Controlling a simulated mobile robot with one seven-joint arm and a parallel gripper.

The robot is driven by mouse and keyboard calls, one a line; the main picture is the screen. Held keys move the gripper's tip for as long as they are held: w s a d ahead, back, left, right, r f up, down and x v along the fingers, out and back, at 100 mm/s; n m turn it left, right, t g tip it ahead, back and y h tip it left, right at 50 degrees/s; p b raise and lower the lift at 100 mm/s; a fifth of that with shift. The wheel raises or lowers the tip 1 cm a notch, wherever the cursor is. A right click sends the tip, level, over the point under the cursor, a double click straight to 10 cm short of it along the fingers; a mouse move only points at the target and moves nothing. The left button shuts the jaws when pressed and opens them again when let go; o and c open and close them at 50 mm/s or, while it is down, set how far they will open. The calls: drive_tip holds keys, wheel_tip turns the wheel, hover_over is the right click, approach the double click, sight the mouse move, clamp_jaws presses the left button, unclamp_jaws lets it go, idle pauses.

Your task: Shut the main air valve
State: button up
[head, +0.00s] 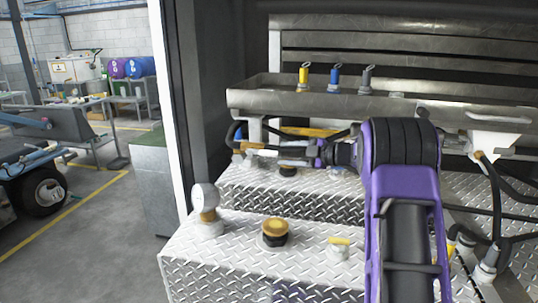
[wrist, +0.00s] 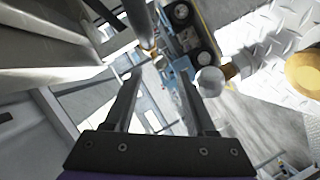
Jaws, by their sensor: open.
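My gripper (wrist: 160,78) is open in the wrist view, with nothing between its two dark fingers. In the head view my purple arm reaches forward, and the gripper (head: 276,151) points left below the metal shelf, partly mixed with the hoses. A small valve with a yellow handle (head: 338,243) stands on the diamond-plate top, just left of my arm; I cannot tell for sure that it is the main air valve. The handle lies about level. It is not clearly seen in the wrist view.
A white gauge on a brass stem (head: 206,202) and a yellow-brown cap (head: 275,231) stand on the diamond-plate box (head: 230,260). The gauge also shows near the right finger in the wrist view (wrist: 211,81). A metal shelf (head: 260,98) runs above. Black hoses (head: 490,200) hang at right.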

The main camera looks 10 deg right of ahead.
sight(277, 153)
drive_tip(key=x, duration=0.7)
drive_tip(key=shift+d, duration=0.1)
clamp_jaws()
idle(1.2)
